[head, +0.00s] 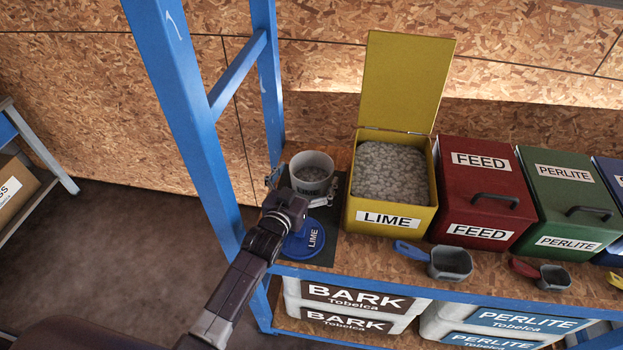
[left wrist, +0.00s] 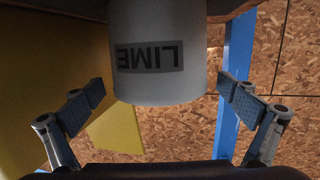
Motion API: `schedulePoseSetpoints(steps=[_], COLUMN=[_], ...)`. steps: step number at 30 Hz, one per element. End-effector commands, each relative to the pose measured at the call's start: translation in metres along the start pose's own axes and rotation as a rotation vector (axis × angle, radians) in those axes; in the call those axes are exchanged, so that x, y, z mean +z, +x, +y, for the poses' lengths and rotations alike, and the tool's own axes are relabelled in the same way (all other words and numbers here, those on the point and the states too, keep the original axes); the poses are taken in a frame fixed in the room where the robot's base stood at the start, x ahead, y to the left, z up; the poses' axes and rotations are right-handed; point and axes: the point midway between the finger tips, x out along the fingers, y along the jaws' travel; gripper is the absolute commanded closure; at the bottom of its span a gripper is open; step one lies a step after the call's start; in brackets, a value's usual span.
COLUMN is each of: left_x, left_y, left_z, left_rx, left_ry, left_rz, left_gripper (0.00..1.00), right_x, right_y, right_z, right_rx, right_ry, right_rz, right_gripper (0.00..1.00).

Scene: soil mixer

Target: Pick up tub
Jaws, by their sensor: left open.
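The tub (head: 312,173) is a light grey round container labelled LIME, standing upright and open-topped on the dark mat at the left end of the shelf. In the left wrist view the tub (left wrist: 158,50) appears upside down between the two open fingers (left wrist: 165,98), with a gap on each side. My right gripper is in neither view.
A blue LIME lid (head: 303,240) lies on the mat (head: 328,250) near the gripper. A yellow LIME bin (head: 390,214) with its lid up stands close right of the tub. A blue shelf post (head: 185,125) rises at left. A blue-handled scoop (head: 450,263) lies in front.

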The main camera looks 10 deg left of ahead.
Motion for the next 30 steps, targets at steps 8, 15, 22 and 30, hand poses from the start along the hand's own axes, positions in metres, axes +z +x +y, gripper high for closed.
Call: schedulePoseSetpoints(steps=[8, 15, 22, 30], left_x=[0.0, 0.0, 0.0, -0.002], left_y=[0.024, 0.025, 0.025, 0.025], left_z=[0.0, 0.0, 0.0, 0.0], left_rx=[0.0, 0.0, 0.0, 0.001], left_ry=[0.0, 0.0, 0.0, 0.0], left_rz=[-0.001, 0.0, 0.0, 0.005], left_gripper=[0.0, 0.0, 0.24, 0.52], right_x=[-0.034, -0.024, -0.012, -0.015], right_y=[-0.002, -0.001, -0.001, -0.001], right_z=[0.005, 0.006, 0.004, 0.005], right_rx=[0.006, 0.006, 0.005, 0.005], right_ry=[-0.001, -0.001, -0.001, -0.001], right_rz=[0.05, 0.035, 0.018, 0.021], right_gripper=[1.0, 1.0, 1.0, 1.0])
